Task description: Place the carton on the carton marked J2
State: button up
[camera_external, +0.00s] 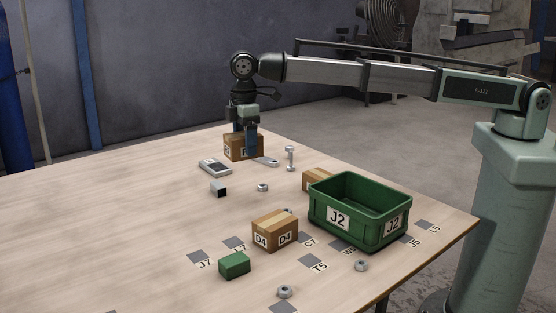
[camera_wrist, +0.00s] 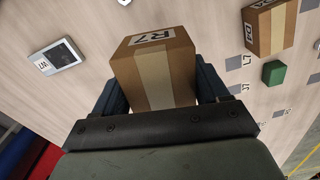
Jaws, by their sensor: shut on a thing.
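My gripper (camera_external: 247,138) is at the far end of the table, pointing down and shut on a brown carton (camera_external: 232,147). In the wrist view the carton (camera_wrist: 155,75) sits between the two fingers, with tape along it and a label that seems to read R7. I cannot tell whether it touches the table. The J2 mark is on an open green crate (camera_external: 330,234) at the right of the table, well away from my gripper. No carton marked J2 shows. A carton marked D4 (camera_external: 275,231) stands left of the crate; it also shows in the wrist view (camera_wrist: 270,28).
Another carton (camera_external: 315,179) stands partly hidden behind the crate. A green block (camera_external: 235,265), a grey device (camera_external: 214,166), a small dark cube (camera_external: 218,189), a bolt (camera_external: 290,157) and several nuts lie about. Dark labelled squares mark the near table. The left side is clear.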

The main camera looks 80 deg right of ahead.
jog(key=s+d+r, duration=0.2)
jog(key=s+d, duration=0.4)
jog(key=s, duration=0.5)
jog(key=n, duration=0.2)
send_over(322, 174)
jog(key=shift+d+f, duration=0.15)
jog(key=shift+f, duration=4.85)
jog(key=shift+f, duration=0.1)
jog(key=o, duration=1.2)
notch_tip(322, 174, up, 12)
